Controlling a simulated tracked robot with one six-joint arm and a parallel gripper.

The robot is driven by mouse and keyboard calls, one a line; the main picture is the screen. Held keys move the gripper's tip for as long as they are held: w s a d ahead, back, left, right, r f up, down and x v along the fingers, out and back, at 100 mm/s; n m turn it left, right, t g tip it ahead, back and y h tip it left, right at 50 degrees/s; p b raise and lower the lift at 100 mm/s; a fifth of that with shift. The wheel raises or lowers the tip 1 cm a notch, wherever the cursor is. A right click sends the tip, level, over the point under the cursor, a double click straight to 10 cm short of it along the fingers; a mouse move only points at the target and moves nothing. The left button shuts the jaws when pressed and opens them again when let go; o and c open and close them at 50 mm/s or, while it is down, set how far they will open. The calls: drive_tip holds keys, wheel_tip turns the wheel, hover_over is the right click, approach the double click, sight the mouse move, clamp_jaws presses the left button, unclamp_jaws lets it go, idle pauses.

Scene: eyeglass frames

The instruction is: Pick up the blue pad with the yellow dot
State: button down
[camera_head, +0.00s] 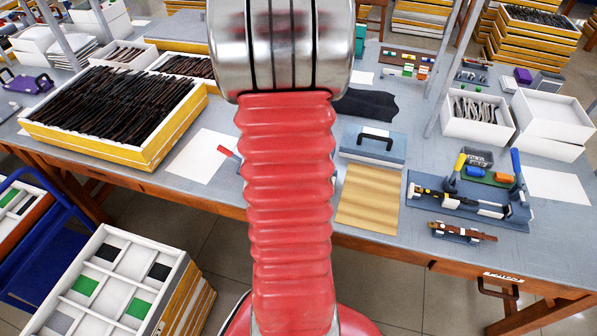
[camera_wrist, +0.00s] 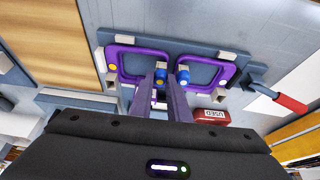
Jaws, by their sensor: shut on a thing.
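In the wrist view, the blue pad with the yellow dot (camera_wrist: 160,75) sits between the tips of my gripper's two purple fingers (camera_wrist: 161,82). My gripper is shut on this pad. A second blue pad with a pale dot (camera_wrist: 183,75) is just to the right, outside the fingers. Purple rectangular eyeglass rims lie on either side, the left rim (camera_wrist: 110,61) and the right rim (camera_wrist: 236,72), on a grey-blue fixture (camera_wrist: 188,47). In the head view, my red arm hides the gripper, the pads and the fixture.
In the head view, a tray of dark frames (camera_head: 110,108) stands left of my arm. A blue fixture with clamps (camera_head: 470,200) stands at right.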

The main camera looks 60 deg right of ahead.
idle(0.3)
wheel_tip(320, 180, up, 10)
idle(0.7)
idle(0.5)
drive_tip(key=shift+f, duration=2.5)
drive_tip(key=shift+f, duration=2.3)
drive_tip(key=shift+f, duration=0.15)
